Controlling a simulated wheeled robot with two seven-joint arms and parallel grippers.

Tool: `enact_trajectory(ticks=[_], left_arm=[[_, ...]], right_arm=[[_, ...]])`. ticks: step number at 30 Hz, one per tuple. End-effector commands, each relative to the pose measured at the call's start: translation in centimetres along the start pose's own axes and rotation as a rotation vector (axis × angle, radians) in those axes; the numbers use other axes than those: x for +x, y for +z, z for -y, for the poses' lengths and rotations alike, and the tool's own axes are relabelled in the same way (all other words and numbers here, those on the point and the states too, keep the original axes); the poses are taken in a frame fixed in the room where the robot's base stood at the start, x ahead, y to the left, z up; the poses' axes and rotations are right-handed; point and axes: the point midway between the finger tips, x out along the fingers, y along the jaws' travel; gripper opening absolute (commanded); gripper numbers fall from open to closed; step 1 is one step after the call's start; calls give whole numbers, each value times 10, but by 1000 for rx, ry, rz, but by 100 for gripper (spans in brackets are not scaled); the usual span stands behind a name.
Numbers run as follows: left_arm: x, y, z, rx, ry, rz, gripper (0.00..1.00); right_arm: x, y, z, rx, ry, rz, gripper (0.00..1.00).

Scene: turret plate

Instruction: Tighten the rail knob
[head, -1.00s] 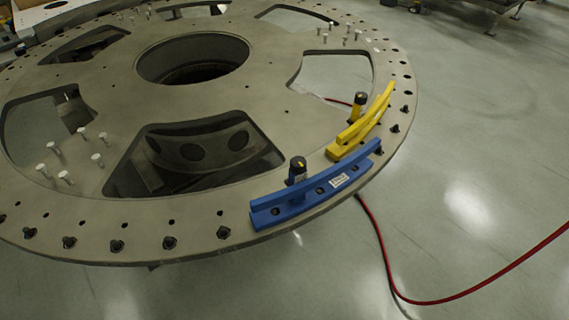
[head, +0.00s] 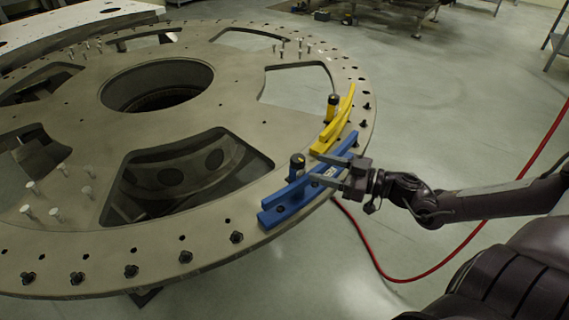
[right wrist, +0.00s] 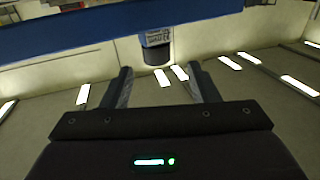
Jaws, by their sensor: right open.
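The blue rail (head: 283,208) lies along the near right rim of the round plate (head: 190,262). A dark knob (head: 297,163) with a yellow mark on top stands upright behind it. My right gripper (head: 321,170) is open and empty, its fingers reaching over the blue rail from the right, pointing at the knob but apart from it. In the right wrist view, the blue rail (right wrist: 60,36) crosses the top, and a dark-ended, labelled cylinder, apparently the knob (right wrist: 156,50), shows beyond and between the open fingers (right wrist: 163,85). My left gripper is out of view.
A yellow rail (head: 344,112) with its own yellow-and-black knob (head: 332,104) sits farther along the rim. Dark bolts and several pale pins (head: 56,214) stand on the plate. A red hose (head: 440,264) runs over the floor. Open floor lies to the right.

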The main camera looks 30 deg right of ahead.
Motion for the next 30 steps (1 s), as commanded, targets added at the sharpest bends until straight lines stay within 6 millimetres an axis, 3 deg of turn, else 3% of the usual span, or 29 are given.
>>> enact_trajectory(ticks=[9, 15, 27, 30], left_arm=[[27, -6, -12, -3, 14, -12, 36], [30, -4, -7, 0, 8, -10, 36], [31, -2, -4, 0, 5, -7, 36], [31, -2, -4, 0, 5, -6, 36]], right_arm=[[49, 1, -1, -4, 3, -10, 55], [67, 0, -2, -3, 5, -5, 55], [73, 0, -2, -4, 4, 0, 55], [73, 0, -2, -4, 4, 0, 44]])
